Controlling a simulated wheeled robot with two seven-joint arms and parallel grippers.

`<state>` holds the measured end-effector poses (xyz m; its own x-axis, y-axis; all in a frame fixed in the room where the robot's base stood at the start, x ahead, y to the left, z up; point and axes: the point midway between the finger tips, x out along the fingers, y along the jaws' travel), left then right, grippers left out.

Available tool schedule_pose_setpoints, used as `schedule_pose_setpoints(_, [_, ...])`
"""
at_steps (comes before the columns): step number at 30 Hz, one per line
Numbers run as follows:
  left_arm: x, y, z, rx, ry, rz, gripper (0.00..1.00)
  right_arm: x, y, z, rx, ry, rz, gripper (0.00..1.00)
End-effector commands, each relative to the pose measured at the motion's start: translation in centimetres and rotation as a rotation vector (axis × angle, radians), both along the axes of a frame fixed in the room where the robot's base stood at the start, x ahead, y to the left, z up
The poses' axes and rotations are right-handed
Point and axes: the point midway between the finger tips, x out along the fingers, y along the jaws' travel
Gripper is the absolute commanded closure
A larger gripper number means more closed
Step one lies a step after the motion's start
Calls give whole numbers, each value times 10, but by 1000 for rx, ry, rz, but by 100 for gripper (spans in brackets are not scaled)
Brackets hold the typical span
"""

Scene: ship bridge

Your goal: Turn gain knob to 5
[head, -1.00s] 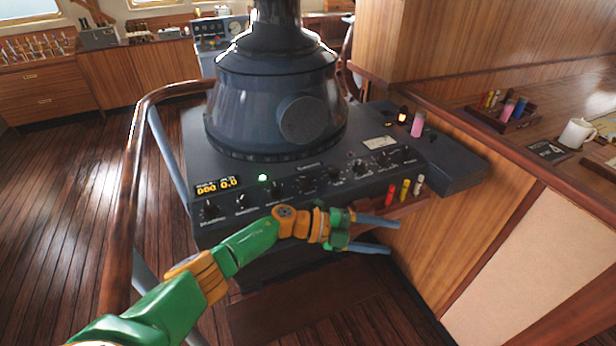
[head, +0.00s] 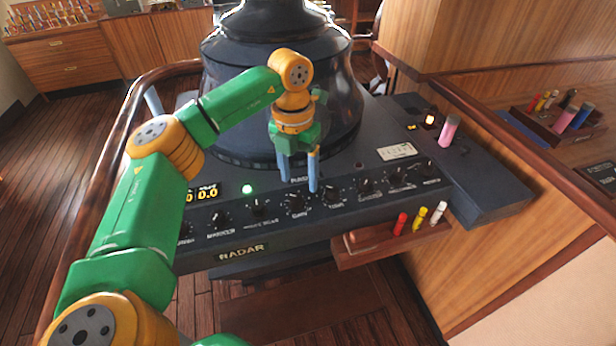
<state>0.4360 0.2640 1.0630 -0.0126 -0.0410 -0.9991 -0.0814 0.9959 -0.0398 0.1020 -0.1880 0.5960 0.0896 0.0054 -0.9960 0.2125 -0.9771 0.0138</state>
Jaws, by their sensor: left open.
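The radar console (head: 290,245) has a row of black knobs along its sloped front panel. The gain knob (head: 296,203) is the one with the label that seems to read GAIN below it; its pointer setting is too small to read. My left gripper (head: 299,186) points down just above and behind this knob, its two blue-grey fingers open with nothing between them. The fingertips are close to the knob; whether they touch the panel I cannot tell. My right gripper is not in view.
The tune knob (head: 331,195) is close on the right, and another knob (head: 257,207) is on the left. A lit green lamp (head: 248,189) and a display (head: 205,194) lie further left. The large radar hood (head: 345,110) rises behind the gripper. A small rack (head: 385,240) holds coloured pens.

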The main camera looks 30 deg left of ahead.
Motion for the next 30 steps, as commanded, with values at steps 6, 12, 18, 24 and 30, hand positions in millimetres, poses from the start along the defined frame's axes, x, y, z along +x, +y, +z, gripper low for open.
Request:
schedule_pose_setpoints(6, [2,-2,-33,-2,4,0,34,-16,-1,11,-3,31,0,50])
schedule_pose_setpoints(12, [2,-3,-39,-3,1,-1,34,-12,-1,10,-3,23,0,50])
schedule_pose_setpoints(18, [2,-3,-39,-4,1,-1,69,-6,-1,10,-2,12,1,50])
schedule_pose_setpoints(24, [2,-3,-38,-4,3,-1,100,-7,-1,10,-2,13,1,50])
schedule_pose_setpoints(30, [2,-3,-38,-4,2,-11,100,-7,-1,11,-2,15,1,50])
